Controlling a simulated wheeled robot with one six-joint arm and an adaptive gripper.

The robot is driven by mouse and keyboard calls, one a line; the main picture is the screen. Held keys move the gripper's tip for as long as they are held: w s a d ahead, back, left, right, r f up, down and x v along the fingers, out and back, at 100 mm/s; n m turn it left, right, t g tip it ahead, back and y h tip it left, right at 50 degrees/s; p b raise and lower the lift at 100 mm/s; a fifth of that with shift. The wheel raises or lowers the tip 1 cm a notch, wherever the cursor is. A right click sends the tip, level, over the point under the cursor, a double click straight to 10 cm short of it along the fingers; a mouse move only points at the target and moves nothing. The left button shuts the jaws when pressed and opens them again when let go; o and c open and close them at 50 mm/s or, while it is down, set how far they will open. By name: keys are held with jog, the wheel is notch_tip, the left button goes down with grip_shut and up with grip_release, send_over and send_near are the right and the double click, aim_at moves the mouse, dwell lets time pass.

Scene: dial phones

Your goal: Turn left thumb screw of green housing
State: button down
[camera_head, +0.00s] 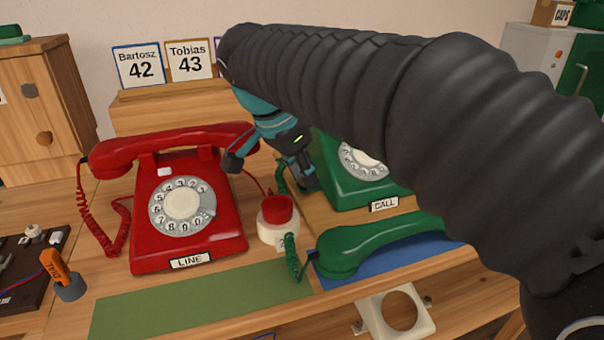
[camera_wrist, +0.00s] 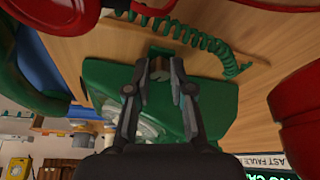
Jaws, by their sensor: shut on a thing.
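The green housing (camera_head: 345,190) is the body of the green dial phone, right of centre in the head view, partly behind my arm. In the wrist view the housing (camera_wrist: 215,105) lies below my fingers, with the dial partly hidden behind one finger. My gripper (camera_head: 308,178) is at the housing's left side in the head view. In the wrist view my gripper (camera_wrist: 160,65) is shut on a small brownish thumb screw (camera_wrist: 158,70) at the edge of the housing. The screw is hidden in the head view, and its turn angle cannot be told.
The green handset (camera_head: 375,247) lies off its phone on a blue mat (camera_head: 400,254). A red knob on a white base (camera_head: 274,233) stands close to my gripper. A red phone (camera_head: 190,225) is to the left. A green mat (camera_head: 200,300) is bare.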

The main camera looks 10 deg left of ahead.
jog(key=shift+n+t+y, duration=0.3)
jog(key=shift+n+y, duration=0.2)
jog(key=shift+n, duration=0.8)
jog(key=c, duration=1)
grip_release()
